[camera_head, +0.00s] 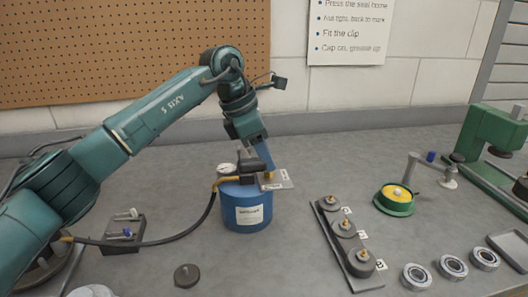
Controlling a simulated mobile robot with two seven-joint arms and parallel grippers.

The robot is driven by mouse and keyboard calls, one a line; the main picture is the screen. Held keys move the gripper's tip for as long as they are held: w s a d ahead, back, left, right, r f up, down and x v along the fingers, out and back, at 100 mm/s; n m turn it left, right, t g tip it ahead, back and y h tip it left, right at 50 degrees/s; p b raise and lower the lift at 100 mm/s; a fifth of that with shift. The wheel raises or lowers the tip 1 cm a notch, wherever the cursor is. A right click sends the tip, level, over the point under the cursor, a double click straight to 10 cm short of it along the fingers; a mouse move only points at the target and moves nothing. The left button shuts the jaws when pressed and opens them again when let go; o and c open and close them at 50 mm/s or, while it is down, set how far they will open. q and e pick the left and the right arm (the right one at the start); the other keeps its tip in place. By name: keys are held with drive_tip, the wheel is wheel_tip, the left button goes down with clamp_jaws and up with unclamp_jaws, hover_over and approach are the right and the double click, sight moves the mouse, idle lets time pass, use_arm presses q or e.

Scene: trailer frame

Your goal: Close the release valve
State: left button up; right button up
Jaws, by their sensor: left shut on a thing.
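A blue canister (247,207) with a white label stands upright on the grey bench. A round gauge (227,169) and a brass hose fitting (225,181) sit on its top left. My left gripper (267,168) reaches down from above onto the canister's top right and is shut on a small brass part there, which looks like the release valve (268,175). The fingers hide most of it, and its turn position cannot be told. A small tagged plate (279,182) sticks out beside it. My right gripper is not in view.
A dark hose (168,241) runs left from the canister. A rail with several knobbed weights (346,240) lies to the right. Bearing rings (452,267), a green pot (394,199) and a green press (491,135) stand farther right. A loose dark disc (187,275) lies in front.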

use_arm(q)
drive_tip(key=c, duration=0.3)
drive_tip(key=shift+c, duration=0.2)
